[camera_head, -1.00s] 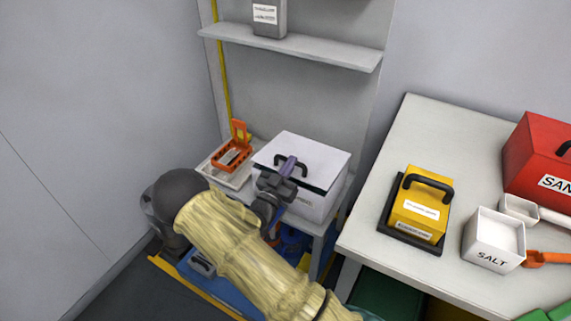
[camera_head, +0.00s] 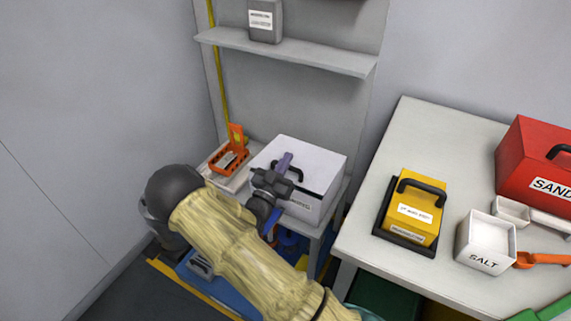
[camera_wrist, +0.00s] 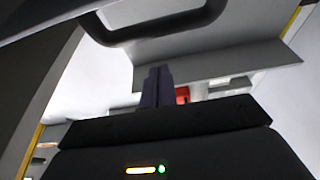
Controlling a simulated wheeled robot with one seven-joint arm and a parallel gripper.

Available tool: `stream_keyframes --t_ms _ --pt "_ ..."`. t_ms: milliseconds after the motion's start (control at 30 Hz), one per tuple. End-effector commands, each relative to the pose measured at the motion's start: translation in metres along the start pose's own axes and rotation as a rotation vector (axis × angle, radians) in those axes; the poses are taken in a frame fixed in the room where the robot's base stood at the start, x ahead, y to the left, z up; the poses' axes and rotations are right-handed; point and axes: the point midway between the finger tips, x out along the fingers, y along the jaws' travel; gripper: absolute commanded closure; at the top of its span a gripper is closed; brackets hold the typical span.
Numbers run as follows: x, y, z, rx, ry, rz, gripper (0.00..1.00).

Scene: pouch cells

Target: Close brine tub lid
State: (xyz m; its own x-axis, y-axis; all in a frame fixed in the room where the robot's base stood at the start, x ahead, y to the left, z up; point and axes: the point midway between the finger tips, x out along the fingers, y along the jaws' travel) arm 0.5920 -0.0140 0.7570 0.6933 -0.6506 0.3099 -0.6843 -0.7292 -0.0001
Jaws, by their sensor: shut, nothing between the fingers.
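The brine tub (camera_head: 300,205) is a white box with a label on its front, standing on a small grey stand. Its white lid (camera_head: 320,158) lies across the top, with a dark strip along the front edge. I cannot tell whether it is fully seated.
An orange rack (camera_head: 232,158) stands in a tray left of the tub. A grey shelf (camera_head: 290,53) holding a grey container is above. The table (camera_head: 440,135) at right holds a yellow box (camera_head: 418,205), a salt tub (camera_head: 487,242) and a red sand box (camera_head: 540,160).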

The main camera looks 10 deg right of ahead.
Motion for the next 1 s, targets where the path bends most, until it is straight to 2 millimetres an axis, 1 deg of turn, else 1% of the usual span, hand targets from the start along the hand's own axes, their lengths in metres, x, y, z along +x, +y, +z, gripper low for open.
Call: stream_keyframes --t_ms 33,67,100,300,400,500,667,1000 --pt "0.001 0.000 -0.010 -0.001 -0.001 0.000 1.00" --pt "-0.010 -0.001 -0.003 -0.003 -0.003 -0.003 1.00" --pt "-0.019 0.000 -0.001 -0.004 -0.004 -0.004 1.00" --pt "-0.059 0.000 0.003 -0.004 -0.001 -0.003 1.00" --pt "-0.076 0.000 0.005 -0.003 -0.002 -0.002 1.00" --pt "-0.089 0.001 0.007 -0.002 -0.001 0.000 1.00" --pt "-0.097 0.001 0.008 -0.003 0.000 0.003 1.00" --pt "-0.095 0.002 0.009 -0.002 -0.009 0.004 1.00"
